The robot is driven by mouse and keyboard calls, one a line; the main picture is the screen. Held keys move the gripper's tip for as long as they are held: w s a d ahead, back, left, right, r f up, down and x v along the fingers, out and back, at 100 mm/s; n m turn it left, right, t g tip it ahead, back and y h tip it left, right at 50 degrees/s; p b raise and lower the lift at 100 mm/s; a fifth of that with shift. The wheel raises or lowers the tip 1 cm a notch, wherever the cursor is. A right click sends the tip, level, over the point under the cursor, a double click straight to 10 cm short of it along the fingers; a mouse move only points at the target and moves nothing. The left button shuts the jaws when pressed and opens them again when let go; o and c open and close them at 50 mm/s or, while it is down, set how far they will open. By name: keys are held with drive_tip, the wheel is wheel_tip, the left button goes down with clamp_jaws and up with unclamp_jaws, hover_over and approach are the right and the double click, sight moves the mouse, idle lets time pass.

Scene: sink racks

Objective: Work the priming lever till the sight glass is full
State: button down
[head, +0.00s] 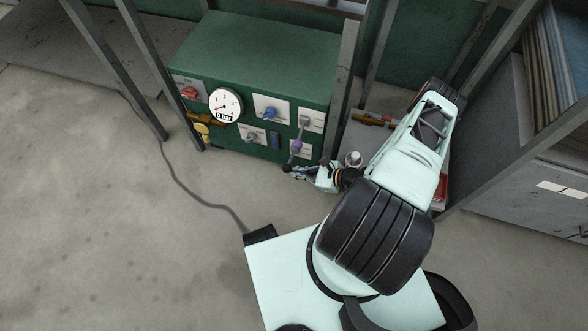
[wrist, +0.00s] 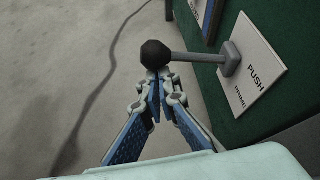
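The priming lever is a grey rod with a black ball knob (wrist: 155,54). It juts from a white plate (wrist: 250,72) marked PUSH and PRIME in the wrist view. In the head view its plate (head: 308,149) is low on the right of the green panel. My gripper (wrist: 161,84) is shut, its fingertips together right at the knob, not around it. I cannot tell whether they touch. My gripper also shows in the head view (head: 291,169). A dark blue upright strip (head: 275,141), apparently the sight glass, is left of that plate. Its level is too small to read.
A cable (head: 185,188) crosses the open floor at left.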

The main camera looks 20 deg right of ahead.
drive_tip(key=shift+a+r, duration=0.15)
drive_tip(key=shift+r, duration=0.45)
drive_tip(key=shift+w+r, duration=0.1)
drive_tip(key=shift+w, duration=0.05)
wheel_tip(320, 180, down, 4)
drive_tip(key=s+f+b, duration=0.1)
drive_tip(key=b, duration=0.3)
drive_tip(key=w+d+p+v, duration=0.1)
drive_tip(key=p+v, duration=0.2)
drive_tip(key=v, duration=0.7)
drive_tip(key=shift+d+r, duration=0.3)
